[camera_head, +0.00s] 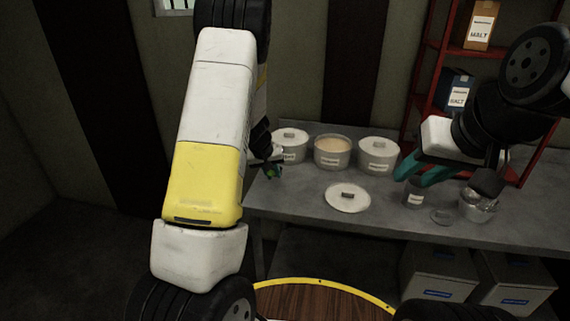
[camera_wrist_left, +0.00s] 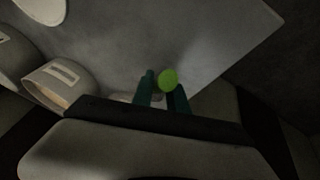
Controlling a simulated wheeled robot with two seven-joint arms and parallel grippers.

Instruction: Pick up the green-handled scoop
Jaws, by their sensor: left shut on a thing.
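The green-handled scoop shows as a rounded bright green handle end (camera_wrist_left: 168,79) in the left wrist view. My left gripper (camera_wrist_left: 162,92) has its two teal fingers on either side of the handle and is shut on it. In the head view the left gripper (camera_head: 268,164) is at the table's left end, beside the left pot, with a bit of green at its tips. The scoop's bowl is mostly hidden. My right gripper (camera_head: 411,181) has its teal fingers apart, with nothing seen between them, above a small labelled jar (camera_head: 415,194).
On the grey table (camera_head: 300,198) stand a lidded pot (camera_head: 292,153), an open pot of pale contents (camera_head: 332,156) and another lidded pot (camera_head: 377,162). A loose lid (camera_head: 348,197) lies in front. A metal bowl (camera_head: 477,208) stands right. A red shelf (camera_head: 425,70) rises behind.

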